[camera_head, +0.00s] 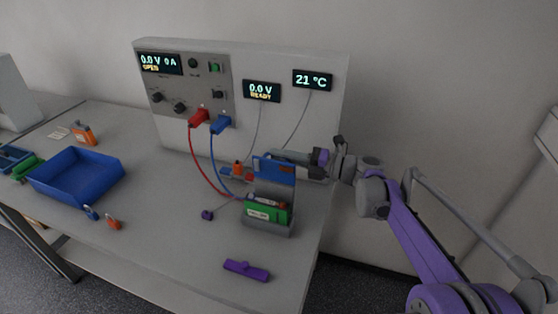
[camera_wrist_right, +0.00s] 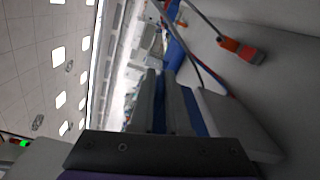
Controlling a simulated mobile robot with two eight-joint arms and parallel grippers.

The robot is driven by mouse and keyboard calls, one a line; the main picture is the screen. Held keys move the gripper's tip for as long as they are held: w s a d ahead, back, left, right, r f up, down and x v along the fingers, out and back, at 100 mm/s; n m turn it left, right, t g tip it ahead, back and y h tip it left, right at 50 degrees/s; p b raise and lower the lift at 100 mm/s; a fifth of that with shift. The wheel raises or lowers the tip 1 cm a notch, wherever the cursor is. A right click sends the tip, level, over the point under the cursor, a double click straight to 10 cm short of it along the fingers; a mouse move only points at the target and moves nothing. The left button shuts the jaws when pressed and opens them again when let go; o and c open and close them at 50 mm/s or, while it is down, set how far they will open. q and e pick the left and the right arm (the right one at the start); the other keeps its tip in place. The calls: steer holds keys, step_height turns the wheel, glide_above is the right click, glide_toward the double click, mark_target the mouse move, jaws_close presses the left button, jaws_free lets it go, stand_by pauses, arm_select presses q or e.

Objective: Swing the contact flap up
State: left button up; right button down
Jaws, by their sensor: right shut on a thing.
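The blue contact flap (camera_head: 273,170) stands raised at the back of the small grey fixture (camera_head: 268,230). A green battery (camera_head: 266,213) with a pale label sits in the fixture. My right gripper (camera_head: 290,157) reaches in from the right behind the flap's upper edge and is shut on the flap. In the right wrist view, blue shows beside and between the grey fingers (camera_wrist_right: 168,105); the exact grip is hard to make out. My left gripper is not in view.
The cycler panel (camera_head: 220,80) stands behind, with red (camera_head: 199,118) and blue (camera_head: 221,125) plugs and their cables. A blue tray (camera_head: 75,176) is at left, with small padlock-like pieces (camera_head: 92,212) nearby. A purple piece (camera_head: 246,270) lies in front.

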steer(key=shift+w+d+f+m, duration=0.15)
steer(key=shift+w+f+m, duration=0.15)
steer(key=shift+m, duration=0.3)
steer(key=shift+w+d+f+m, duration=0.15)
steer(key=shift+w+m, duration=0.15)
steer(key=shift+m, duration=0.3)
steer(key=shift+b, duration=0.3)
steer(key=c, duration=0.9)
jaws_free()
steer(key=v, duration=1)
steer(key=shift+s+d, duration=0.15)
steer(key=shift+d, duration=0.2)
